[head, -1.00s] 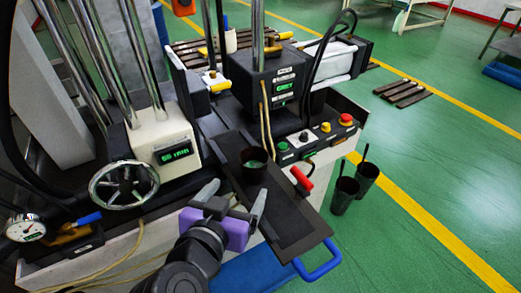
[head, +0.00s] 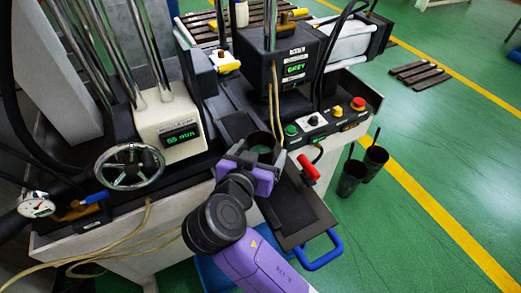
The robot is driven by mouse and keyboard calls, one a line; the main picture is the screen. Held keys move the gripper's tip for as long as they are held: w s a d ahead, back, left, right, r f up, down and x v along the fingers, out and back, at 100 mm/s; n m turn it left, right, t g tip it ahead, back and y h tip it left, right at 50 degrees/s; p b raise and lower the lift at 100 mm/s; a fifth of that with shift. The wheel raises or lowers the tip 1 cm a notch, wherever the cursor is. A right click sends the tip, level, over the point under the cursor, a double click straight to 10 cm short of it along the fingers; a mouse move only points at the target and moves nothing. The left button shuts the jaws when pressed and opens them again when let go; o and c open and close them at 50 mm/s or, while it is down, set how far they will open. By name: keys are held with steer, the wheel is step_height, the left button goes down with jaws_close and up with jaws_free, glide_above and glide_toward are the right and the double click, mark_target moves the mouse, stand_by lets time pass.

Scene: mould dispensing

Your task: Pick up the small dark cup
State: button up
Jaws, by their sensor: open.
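The small dark cup (head: 262,144) stands upright on the dark metal tray (head: 300,206) of the machine, under the black head unit. Some green shows inside its rim. My gripper (head: 264,157) is open, with its purple body on the near side of the cup. Its grey fingers reach toward the cup, one to the left and one to the right. The fingers hide the cup's lower part, so I cannot tell whether they touch it.
The black head unit (head: 282,68) and its tan hoses hang close behind the cup. A red-handled lever (head: 308,168) stands just right of my gripper. Two taller dark cups with sticks, one of them here (head: 351,178), stand farther right. A handwheel (head: 130,170) is at left.

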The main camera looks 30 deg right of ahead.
steer(key=c, duration=1.5)
steer(key=shift+r, duration=0.2)
